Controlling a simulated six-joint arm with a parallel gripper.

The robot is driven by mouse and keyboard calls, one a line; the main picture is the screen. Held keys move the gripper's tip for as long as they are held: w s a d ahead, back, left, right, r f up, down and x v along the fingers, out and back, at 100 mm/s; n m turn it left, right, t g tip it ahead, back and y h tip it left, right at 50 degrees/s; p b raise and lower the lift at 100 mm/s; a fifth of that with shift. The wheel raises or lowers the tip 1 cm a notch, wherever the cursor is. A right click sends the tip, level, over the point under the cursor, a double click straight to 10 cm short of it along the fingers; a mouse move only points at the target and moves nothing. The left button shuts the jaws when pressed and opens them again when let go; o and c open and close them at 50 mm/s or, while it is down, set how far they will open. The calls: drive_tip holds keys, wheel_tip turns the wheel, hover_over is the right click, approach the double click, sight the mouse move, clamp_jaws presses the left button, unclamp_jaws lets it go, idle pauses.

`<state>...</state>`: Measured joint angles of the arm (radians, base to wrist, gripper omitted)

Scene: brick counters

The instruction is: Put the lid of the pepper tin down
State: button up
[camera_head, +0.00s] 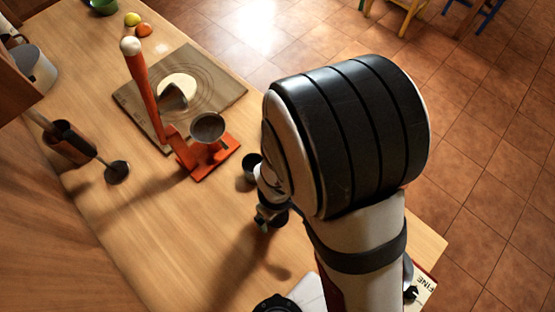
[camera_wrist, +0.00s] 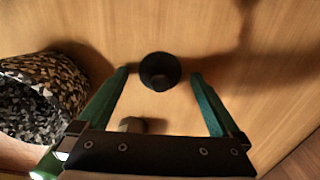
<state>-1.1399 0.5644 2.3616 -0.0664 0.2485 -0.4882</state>
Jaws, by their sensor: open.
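My gripper (camera_wrist: 159,76) is open in the wrist view, its two green fingers apart. A small dark round thing (camera_wrist: 160,72) stands on the wood between the fingertips, with a gap on both sides. It may be the pepper tin or its lid; I cannot tell which. In the head view my gripper (camera_head: 267,217) is low over the counter, mostly hidden by my arm. A small dark cup-like thing (camera_head: 251,166) stands just beyond it. No separate lid can be made out for certain.
A speckled black-and-white round object (camera_wrist: 42,95) is left of my fingers, and a small grey piece (camera_wrist: 132,124) lies nearer. A dark holder (camera_head: 70,142) is at left. The counter's front left is clear.

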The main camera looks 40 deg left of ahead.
wheel_tip(320, 180, up, 12)
idle(0.3)
drive_tip(key=shift+r, duration=0.15)
